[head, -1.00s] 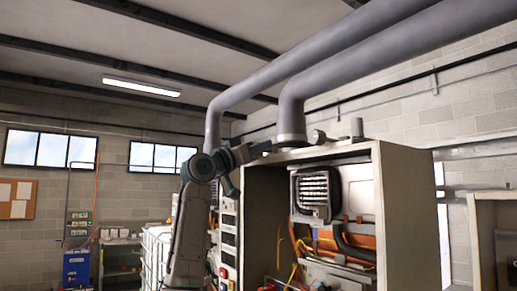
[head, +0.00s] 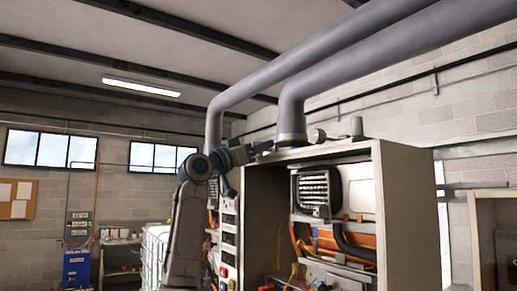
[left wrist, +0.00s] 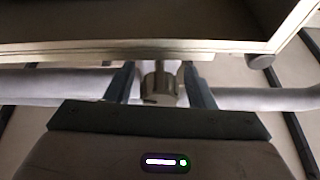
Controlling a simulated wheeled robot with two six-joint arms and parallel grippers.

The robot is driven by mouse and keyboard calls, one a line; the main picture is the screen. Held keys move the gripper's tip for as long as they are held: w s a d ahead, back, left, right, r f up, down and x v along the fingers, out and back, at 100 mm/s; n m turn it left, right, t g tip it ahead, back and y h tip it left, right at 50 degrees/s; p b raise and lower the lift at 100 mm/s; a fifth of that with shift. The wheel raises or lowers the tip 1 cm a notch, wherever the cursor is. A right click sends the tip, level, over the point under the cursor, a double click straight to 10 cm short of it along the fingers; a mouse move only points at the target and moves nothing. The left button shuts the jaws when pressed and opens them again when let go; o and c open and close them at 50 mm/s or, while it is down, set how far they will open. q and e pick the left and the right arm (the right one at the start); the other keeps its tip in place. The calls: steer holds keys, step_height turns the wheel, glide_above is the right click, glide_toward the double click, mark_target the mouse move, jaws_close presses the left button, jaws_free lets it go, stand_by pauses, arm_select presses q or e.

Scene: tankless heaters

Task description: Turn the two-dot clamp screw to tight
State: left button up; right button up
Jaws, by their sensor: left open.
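My left gripper (head: 262,147) reaches in from the left at the top of the open cabinet, close to the metal collar (head: 291,139) at the lower end of the nearer grey pipe. In the left wrist view its two dark fingers are apart, and a metal clamp screw (left wrist: 158,87) shows between them. A gap shows on each side of the screw; whether a finger touches it I cannot tell. No dot marks are readable on it. In the head view the screw cannot be made out. My right gripper is not in view.
The cabinet (head: 401,200) has thick side walls and holds a ribbed unit (head: 316,192) and orange and black hoses. A knob-like fitting (head: 318,135) and a short grey cylinder (head: 357,127) stand on its top. Large grey pipes (head: 330,55) run overhead.

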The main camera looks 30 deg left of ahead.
arm_select(q)
steer(key=b+v, duration=0.6)
steer(key=v, duration=0.4)
steer(key=shift+s, duration=0.2)
steer(key=shift+a, duration=0.15)
steer(key=shift+f, duration=0.15)
